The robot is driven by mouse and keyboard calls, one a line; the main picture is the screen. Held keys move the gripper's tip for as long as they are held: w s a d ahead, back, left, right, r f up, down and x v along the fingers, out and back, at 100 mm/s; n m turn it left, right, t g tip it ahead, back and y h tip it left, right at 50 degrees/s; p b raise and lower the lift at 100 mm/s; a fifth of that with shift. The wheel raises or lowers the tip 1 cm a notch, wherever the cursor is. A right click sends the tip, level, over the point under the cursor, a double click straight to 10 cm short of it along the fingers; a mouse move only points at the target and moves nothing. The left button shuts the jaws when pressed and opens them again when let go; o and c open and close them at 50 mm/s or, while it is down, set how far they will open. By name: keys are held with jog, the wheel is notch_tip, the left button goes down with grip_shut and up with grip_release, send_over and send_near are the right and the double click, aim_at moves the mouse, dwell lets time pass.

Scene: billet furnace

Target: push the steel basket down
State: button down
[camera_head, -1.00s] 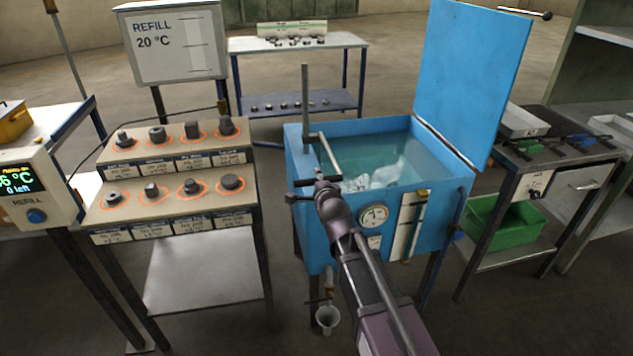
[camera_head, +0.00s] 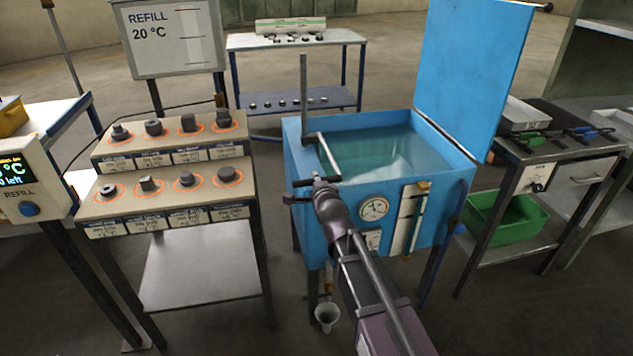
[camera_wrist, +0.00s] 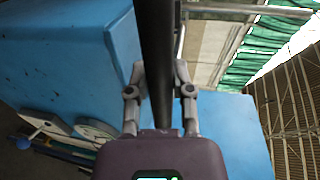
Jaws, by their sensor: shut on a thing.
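A blue tank (camera_head: 300,170) full of greenish water (camera_head: 370,150) stands in the middle of the head view. A thin upright rod (camera_head: 304,95) rises at its left wall, and a pale bar (camera_head: 328,155) slants from near it towards the tank's front left corner. My gripper (camera_head: 318,188) is at that corner. In the wrist view my gripper (camera_wrist: 160,90) is shut on a dark round handle (camera_wrist: 157,50), which runs between both fingers. The steel basket itself cannot be made out; the water surface looks calm and unbroken.
The tank's blue lid (camera_head: 475,70) stands open at the right. A stepped stand (camera_head: 165,220) with several dark samples is close on the left. A side table (camera_head: 560,155) with tools and a green bin (camera_head: 505,215) are on the right.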

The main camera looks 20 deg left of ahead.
jog(key=shift+s+f+b, duration=0.1)
jog(key=shift+f+b, duration=0.25)
jog(key=shift+f, duration=0.35)
jog(key=shift+c, duration=2.4)
grip_release()
jog(key=shift+f, duration=0.1)
